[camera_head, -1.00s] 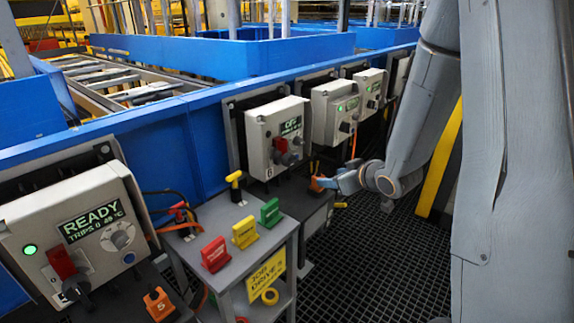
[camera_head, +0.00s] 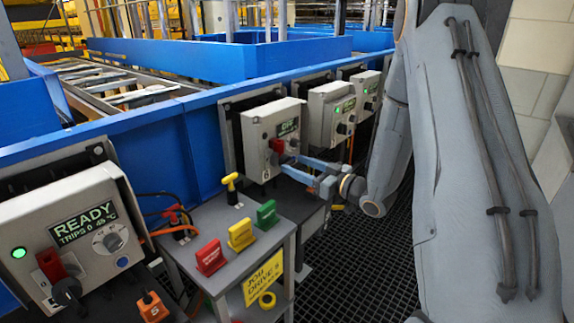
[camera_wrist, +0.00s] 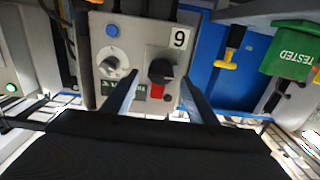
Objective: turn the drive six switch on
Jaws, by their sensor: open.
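The drive six box (camera_head: 257,130) is pale grey, mounted on the blue conveyor side, with a small lit display that seems to read OFF. Its red switch plate (camera_head: 277,146) is partly hidden by my gripper (camera_head: 290,165), which reaches in from the right. In the wrist view, the picture is upside down, so the box's 6 label (camera_wrist: 179,39) looks like a 9. The black switch handle (camera_wrist: 160,71) over the red plate (camera_wrist: 157,90) lies between the two spread fingers of my gripper (camera_wrist: 159,76). A gap shows on both sides; the fingers hold nothing.
A grey stand (camera_head: 240,215) with red, yellow and green tags and a JOB DRIVE sign (camera_head: 264,279) is left of my gripper. A READY box (camera_head: 75,235) is at front left. More boxes (camera_head: 330,115) line the conveyor beyond. Dark grated floor (camera_head: 355,275) is clear below.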

